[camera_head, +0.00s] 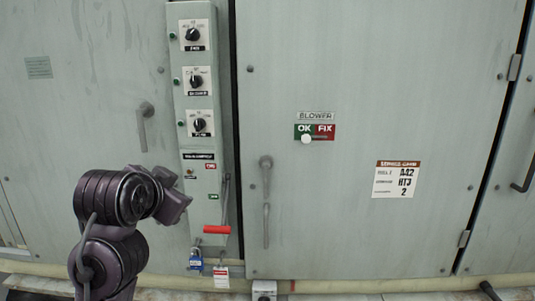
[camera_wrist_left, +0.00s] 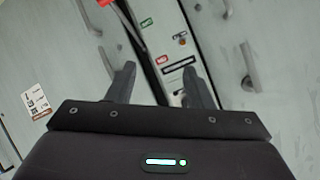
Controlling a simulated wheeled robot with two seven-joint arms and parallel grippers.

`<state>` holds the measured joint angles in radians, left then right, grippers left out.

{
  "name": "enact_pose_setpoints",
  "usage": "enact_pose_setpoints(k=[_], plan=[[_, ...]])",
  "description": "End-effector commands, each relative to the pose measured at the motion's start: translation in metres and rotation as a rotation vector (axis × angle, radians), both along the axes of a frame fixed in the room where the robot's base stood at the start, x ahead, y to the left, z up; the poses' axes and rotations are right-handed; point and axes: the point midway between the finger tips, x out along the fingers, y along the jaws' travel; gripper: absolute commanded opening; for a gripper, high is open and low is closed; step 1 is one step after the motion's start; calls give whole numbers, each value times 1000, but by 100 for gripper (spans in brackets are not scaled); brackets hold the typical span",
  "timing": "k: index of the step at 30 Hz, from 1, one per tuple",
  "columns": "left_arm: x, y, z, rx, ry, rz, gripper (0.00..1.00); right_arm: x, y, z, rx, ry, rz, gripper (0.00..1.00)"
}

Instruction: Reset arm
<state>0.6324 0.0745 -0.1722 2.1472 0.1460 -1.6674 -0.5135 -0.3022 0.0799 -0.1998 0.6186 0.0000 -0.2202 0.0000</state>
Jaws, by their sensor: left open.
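My left arm comes in from the lower left in the head view, dark and segmented. Its gripper (camera_head: 177,203) is in front of the left edge of the narrow control box (camera_head: 204,165); the fingers are hard to make out there. In the left wrist view the two dark fingers of the left gripper (camera_wrist_left: 160,69) stand apart with nothing held between them. Behind them is the control box face with a red label (camera_wrist_left: 162,60) and a green label (camera_wrist_left: 146,22). My right gripper is in neither view.
The box carries several black knobs (camera_head: 192,35), a lever with a red grip (camera_head: 217,229), a blue padlock (camera_head: 196,262) and a hanging tag (camera_head: 221,277). Door handles (camera_head: 145,125) (camera_head: 266,172) stick out on either side. A BLOWER OK/FIX sign (camera_head: 314,132) and a label plate (camera_head: 396,180) sit right.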

Motion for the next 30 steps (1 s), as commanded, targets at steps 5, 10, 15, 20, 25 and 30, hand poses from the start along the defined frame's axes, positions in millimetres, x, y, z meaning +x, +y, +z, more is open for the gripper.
enact_pose_setpoints(k=[5,10,15,20,25,30], plan=[[-33,5,-124,-83,212,57,47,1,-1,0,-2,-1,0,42],[-88,7,-221,-148,401,125,47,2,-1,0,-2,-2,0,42],[-147,10,-285,-195,557,191,47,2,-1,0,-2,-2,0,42],[-190,11,-319,-221,655,237,47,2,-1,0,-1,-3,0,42],[-229,11,-343,-239,737,278,47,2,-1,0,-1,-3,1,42],[-256,11,-365,-251,802,312,47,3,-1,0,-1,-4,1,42]])
